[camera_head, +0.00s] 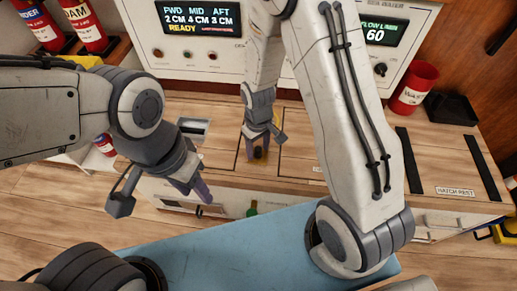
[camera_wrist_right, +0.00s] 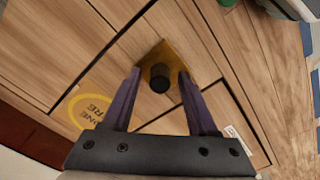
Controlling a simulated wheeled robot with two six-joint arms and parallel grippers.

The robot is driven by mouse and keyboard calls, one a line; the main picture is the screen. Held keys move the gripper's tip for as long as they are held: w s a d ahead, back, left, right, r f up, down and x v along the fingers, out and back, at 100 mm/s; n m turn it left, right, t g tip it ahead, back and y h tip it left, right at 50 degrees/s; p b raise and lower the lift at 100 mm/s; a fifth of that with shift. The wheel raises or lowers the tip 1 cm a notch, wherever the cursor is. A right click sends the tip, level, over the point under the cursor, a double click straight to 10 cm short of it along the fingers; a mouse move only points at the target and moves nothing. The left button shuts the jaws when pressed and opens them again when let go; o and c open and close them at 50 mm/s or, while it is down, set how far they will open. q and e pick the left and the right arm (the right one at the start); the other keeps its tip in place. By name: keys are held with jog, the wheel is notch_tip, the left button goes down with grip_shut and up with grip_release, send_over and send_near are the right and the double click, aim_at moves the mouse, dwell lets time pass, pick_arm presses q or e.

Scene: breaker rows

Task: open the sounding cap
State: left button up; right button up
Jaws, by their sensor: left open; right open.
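A black round cap (camera_wrist_right: 160,84) stands on a brass-yellow plate (camera_wrist_right: 178,57) set in the wooden counter top. In the head view the cap is small and dark (camera_head: 259,154), partly hidden by my right gripper. My right gripper (camera_wrist_right: 159,74) is open, its two purple fingers on either side of the cap; I cannot tell whether they touch it. My left gripper (camera_head: 192,188) is open and empty, in front of the counter on the left, well away from the cap.
A display panel (camera_head: 190,22) reads "FWD MID AFT"; a second display (camera_head: 382,32) shows 60. A red bin (camera_head: 413,87) stands at the right. A hatch labelled "HATCH REST" (camera_head: 455,191) lies right.

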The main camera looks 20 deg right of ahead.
grip_shut()
jog(key=shift+r, duration=0.1)
dwell(1.3)
